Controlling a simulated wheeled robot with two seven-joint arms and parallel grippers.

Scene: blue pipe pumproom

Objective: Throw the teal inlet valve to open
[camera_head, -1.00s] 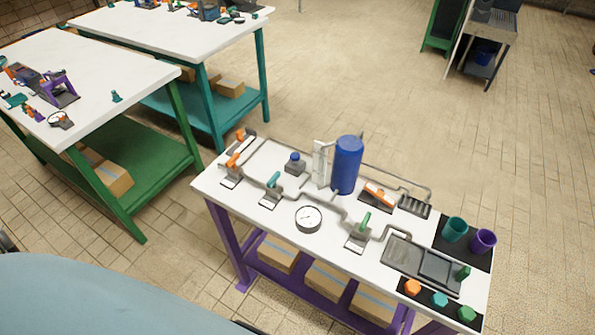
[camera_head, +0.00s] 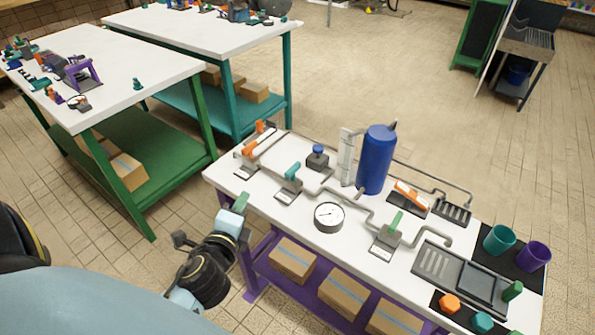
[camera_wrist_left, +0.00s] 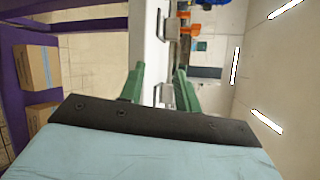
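The teal inlet valve (camera_head: 292,172) is on the white-topped pipe bench, towards its left part. Its teal handle stands tilted above a small grey base with a label plate. My left gripper (camera_head: 241,202) is just off the bench's front left edge, to the left of and nearer than the teal valve, and not touching it. In the left wrist view my left gripper (camera_wrist_left: 161,84) has its two green fingers apart with nothing between them. My right gripper is not in view.
Orange-handled valves (camera_head: 250,147) stand left of the teal one, and a green-handled valve (camera_head: 394,225) to the right. A round gauge (camera_head: 329,216) and blue tank (camera_head: 376,160) are close by. A green table (camera_head: 150,80) stands left, with open floor between.

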